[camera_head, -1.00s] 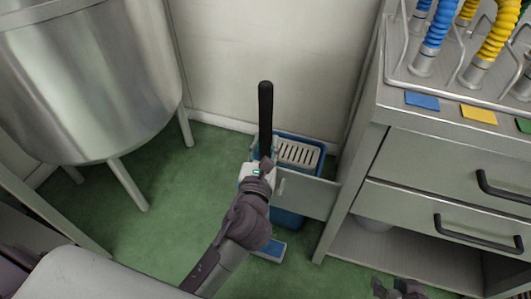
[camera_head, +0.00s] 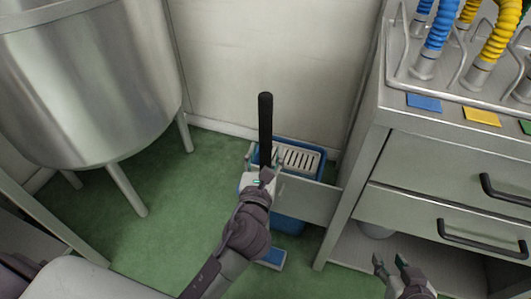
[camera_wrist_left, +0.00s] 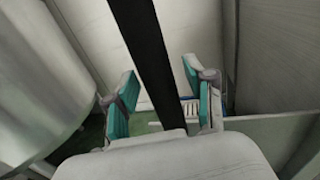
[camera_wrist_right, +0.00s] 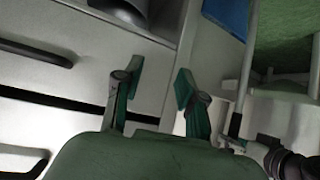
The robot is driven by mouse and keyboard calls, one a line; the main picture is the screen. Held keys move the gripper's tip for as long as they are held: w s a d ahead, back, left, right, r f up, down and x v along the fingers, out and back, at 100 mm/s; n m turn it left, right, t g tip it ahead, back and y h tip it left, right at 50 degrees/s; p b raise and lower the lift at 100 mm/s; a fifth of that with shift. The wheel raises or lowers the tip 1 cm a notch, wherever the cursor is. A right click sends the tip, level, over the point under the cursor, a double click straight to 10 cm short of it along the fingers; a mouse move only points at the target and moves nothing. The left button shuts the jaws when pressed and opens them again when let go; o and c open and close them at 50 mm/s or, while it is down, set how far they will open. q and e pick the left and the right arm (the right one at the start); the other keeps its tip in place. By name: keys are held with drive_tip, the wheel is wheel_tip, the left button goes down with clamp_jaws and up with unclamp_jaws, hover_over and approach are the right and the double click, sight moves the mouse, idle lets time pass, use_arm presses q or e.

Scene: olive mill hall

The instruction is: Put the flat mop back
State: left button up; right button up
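The flat mop's black handle (camera_head: 265,130) stands upright near the wall in the head view. A flat blue piece on the floor (camera_head: 271,259), apparently the mop's foot, shows below my left gripper; the shaft between is hidden by my wrist. My left gripper (camera_head: 264,168) is at the handle's lower visible part. In the left wrist view the handle (camera_wrist_left: 148,50) runs between the spread teal-padded fingers, with gaps on both sides. My right gripper (camera_head: 391,264) is open and empty in front of the cabinet; its spread fingers also show in the right wrist view (camera_wrist_right: 152,90).
A blue bucket with a grey slotted top (camera_head: 299,158) stands behind a grey panel (camera_head: 308,199), right of the handle. A steel tank on legs (camera_head: 85,80) is at left, a drawer cabinet (camera_head: 425,165) with hoses on top at right. Green floor (camera_head: 165,225) is clear between.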

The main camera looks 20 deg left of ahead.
use_arm(q)
drive_tip(key=shift+s+r, duration=0.1)
drive_tip(key=s, duration=0.4)
drive_tip(key=s+d, duration=0.1)
drive_tip(key=s, duration=0.1)
drive_tip(key=shift+s, duration=0.3)
drive_tip(key=s+a+f+n+g+h, duration=0.1)
drive_tip(key=s+f+n+g, duration=0.3)
drive_tip(key=n, duration=1.2)
drive_tip(key=s+a+f+n+g+h, duration=0.2)
drive_tip(key=s+f+n+g+h, duration=0.1)
drive_tip(key=n, duration=1.3)
drive_tip(key=shift+s+a+f+g, duration=0.15)
drive_tip(key=shift+s+f+g, duration=0.3)
drive_tip(key=shift+f, duration=0.5)
use_arm(e)
drive_tip(key=shift+s+f, duration=0.2)
